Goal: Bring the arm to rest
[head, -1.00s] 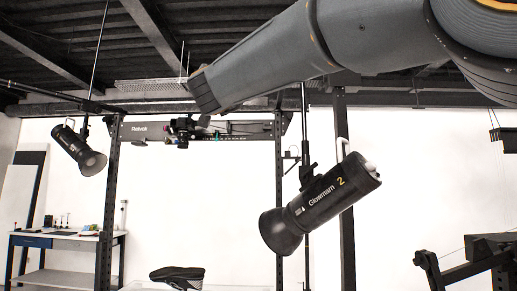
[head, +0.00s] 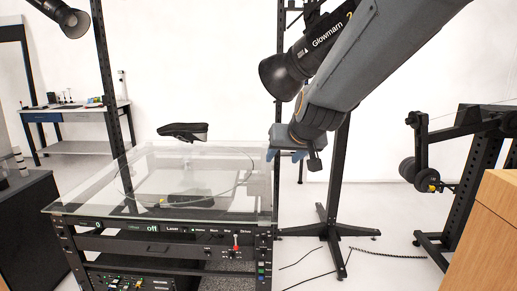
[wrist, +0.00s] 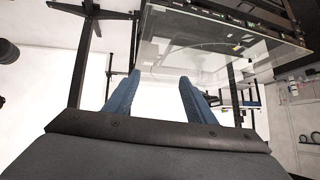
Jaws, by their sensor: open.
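My gripper (head: 287,155) is in the middle right of the head view, beside the back right corner of the glass-topped turntable unit (head: 95,203). My grey arm comes down to it from the upper right. In the wrist view my gripper (wrist: 160,80) shows two blue fingers spread apart with nothing between them. The glass top (wrist: 225,32) lies beyond the fingers at the upper right of that view.
A dark shoe-like item (head: 183,132) shows above the glass; its support is unclear. A black studio lamp (head: 285,77) is close behind my arm. A wooden block (head: 495,235) stands at right. A workbench (head: 75,112) is at far left.

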